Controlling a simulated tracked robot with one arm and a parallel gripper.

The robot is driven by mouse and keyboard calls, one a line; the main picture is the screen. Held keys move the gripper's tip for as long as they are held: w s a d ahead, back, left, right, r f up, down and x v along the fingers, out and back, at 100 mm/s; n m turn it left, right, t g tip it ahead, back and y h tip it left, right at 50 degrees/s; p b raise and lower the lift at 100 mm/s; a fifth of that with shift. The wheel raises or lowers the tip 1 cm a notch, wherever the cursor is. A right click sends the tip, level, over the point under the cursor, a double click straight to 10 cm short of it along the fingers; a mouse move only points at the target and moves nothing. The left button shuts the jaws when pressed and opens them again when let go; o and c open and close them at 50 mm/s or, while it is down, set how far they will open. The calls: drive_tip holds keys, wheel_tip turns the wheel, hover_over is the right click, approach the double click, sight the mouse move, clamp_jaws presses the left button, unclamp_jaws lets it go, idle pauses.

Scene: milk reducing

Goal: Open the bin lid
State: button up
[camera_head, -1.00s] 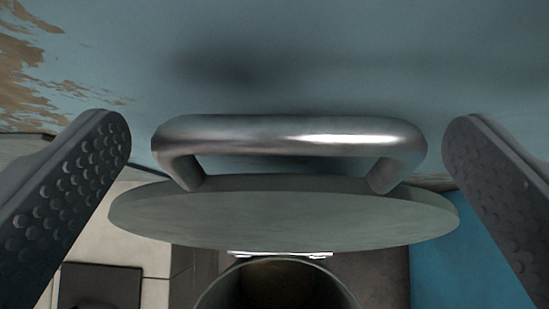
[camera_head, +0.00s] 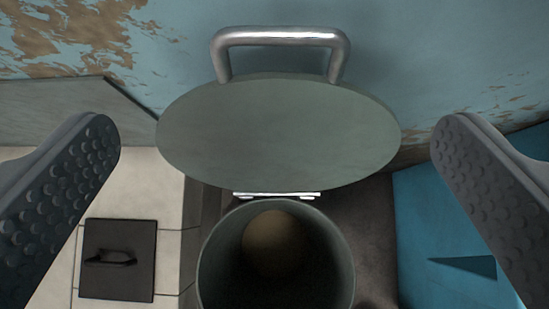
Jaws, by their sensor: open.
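The bin lid (camera_head: 278,135) is a grey-green disc standing raised on its hinge (camera_head: 277,195) at the back of the bin. Its silver bar handle (camera_head: 281,36) points up near the blue wall. The round bin (camera_head: 345,262) below is uncovered, and I see down to its brownish bottom. My gripper (camera_head: 274,145) is open, with one dark studded finger at the left and one at the right of the picture. Neither finger touches the lid or the handle, and nothing is between them in grip.
A worn blue wall (camera_head: 400,45) with peeling brown patches stands behind the lid. A dark square plate (camera_head: 118,280) with a handle lies on the pale tiled floor at left. A blue surface (camera_head: 430,225) is at right.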

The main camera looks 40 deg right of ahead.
drive_tip(key=shift+v, duration=1.15)
drive_tip(key=w+a+r+n+t+y+b, duration=0.15)
drive_tip(key=a+r, duration=0.25)
drive_tip(key=r, duration=0.8)
drive_tip(key=w+a+r+n+t+y+b, duration=0.1)
drive_tip(key=a+r+t+y+b, duration=0.3)
drive_tip(key=r, duration=0.9)
drive_tip(key=w+a+r+n+y+p, duration=0.1)
drive_tip(key=a+r, duration=0.4)
drive_tip(key=r, duration=0.7)
drive_tip(key=s+a+r+n+t+y+b, duration=0.1)
drive_tip(key=s+a+r+n+b, duration=0.1)
drive_tip(key=s+r, duration=0.55)
drive_tip(key=s+a+r+n+b, duration=0.1)
drive_tip(key=s+r, duration=0.4)
drive_tip(key=r, duration=0.5)
drive_tip(key=s+r+b, duration=0.1)
drive_tip(key=s+r, duration=0.4)
drive_tip(key=s, duration=0.3)
drive_tip(key=s+d+r+h+b, duration=0.1)
drive_tip(key=s+r, duration=0.3)
drive_tip(key=s, duration=0.4)
drive_tip(key=shift+s+d+r+n+t+b, duration=0.2)
drive_tip(key=shift+r+n+t+b, duration=0.1)
drive_tip(key=shift+r+n+t, duration=0.1)
